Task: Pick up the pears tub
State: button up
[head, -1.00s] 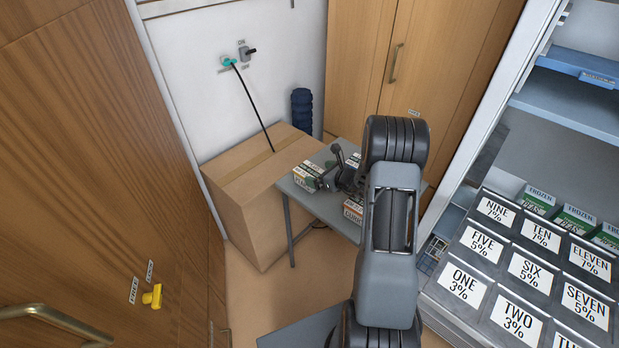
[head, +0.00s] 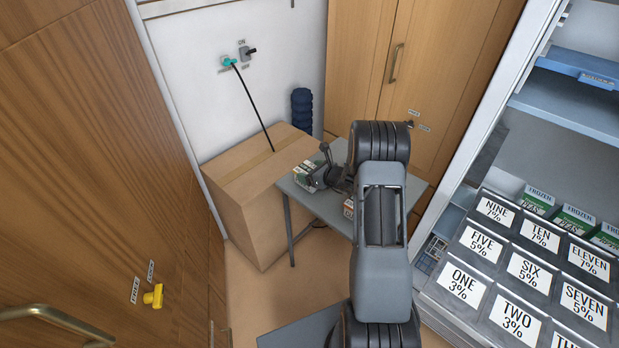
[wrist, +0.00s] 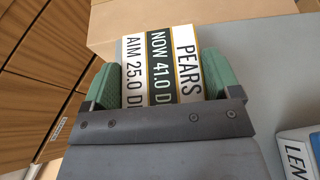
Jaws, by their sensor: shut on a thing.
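The pears tub (wrist: 160,68) is a box with a white, dark green and yellow label reading "PEARS", "NOW 41.0 D", "AIM 25.0 D". In the wrist view it sits between the two green finger pads of my gripper (wrist: 160,85), which is shut on it. In the head view the pears tub (head: 305,174) is at the left part of the grey table (head: 290,188), with my gripper (head: 318,176) at its right side. I cannot tell whether the tub still touches the table.
Another tub (head: 348,208) stands on the table beside my arm; a label starting "LEN" (wrist: 298,158) shows in the wrist view. A cardboard box (head: 240,185) stands left of the table. A shelf unit with labelled bins (head: 510,320) is at right, wooden cabinet doors (head: 400,60) behind.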

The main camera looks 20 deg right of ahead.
jog(key=shift+c, duration=1.7)
jog(key=shift+r, duration=0.15)
